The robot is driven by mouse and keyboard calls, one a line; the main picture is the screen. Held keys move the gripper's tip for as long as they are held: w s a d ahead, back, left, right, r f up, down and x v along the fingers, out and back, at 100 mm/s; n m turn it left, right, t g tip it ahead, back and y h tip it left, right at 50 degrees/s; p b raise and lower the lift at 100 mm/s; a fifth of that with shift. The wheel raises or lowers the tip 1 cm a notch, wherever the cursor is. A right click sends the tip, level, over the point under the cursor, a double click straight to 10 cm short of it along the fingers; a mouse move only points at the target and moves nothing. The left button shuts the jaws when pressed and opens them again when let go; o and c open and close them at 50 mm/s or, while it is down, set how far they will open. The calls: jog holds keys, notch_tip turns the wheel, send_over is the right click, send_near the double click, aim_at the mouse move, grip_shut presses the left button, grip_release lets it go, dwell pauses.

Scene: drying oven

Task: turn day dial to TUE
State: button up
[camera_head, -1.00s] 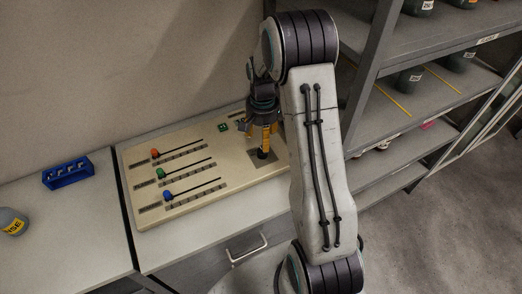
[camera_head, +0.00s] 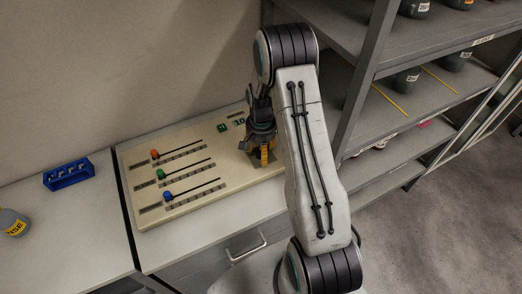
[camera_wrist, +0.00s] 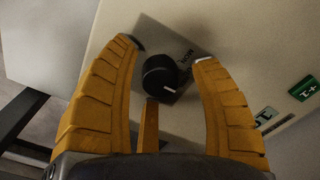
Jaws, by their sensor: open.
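The day dial (camera_wrist: 160,75) is a round black knob with a white pointer mark, on a grey plate (camera_wrist: 180,35) of the cream panel (camera_head: 188,203). The pointer faces the lower right in the wrist view, and a small label beside the knob is too blurred to read surely. My gripper (camera_wrist: 169,53) is open, with its yellow fingers on either side of the dial and a visible gap to each. In the head view my gripper (camera_head: 262,154) is over the right part of the panel and hides the dial.
Three sliders with orange (camera_head: 155,154), green (camera_head: 161,174) and blue (camera_head: 168,196) knobs are on the panel's left. A blue rack (camera_head: 68,174) stands on the left counter. Metal shelves (camera_head: 420,85) rise at right.

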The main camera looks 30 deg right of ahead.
grip_shut()
dwell(0.4)
jog(key=shift+f+b, duration=0.1)
jog(key=shift+b, duration=0.2)
jog(key=shift+f+n+b, duration=0.1)
jog(key=shift+n+b, duration=0.75)
jog(key=shift+n, duration=0.25)
jog(key=shift+s+n+b, duration=0.1)
jog(key=shift+n+b, duration=1)
jog(key=shift+n, duration=0.6)
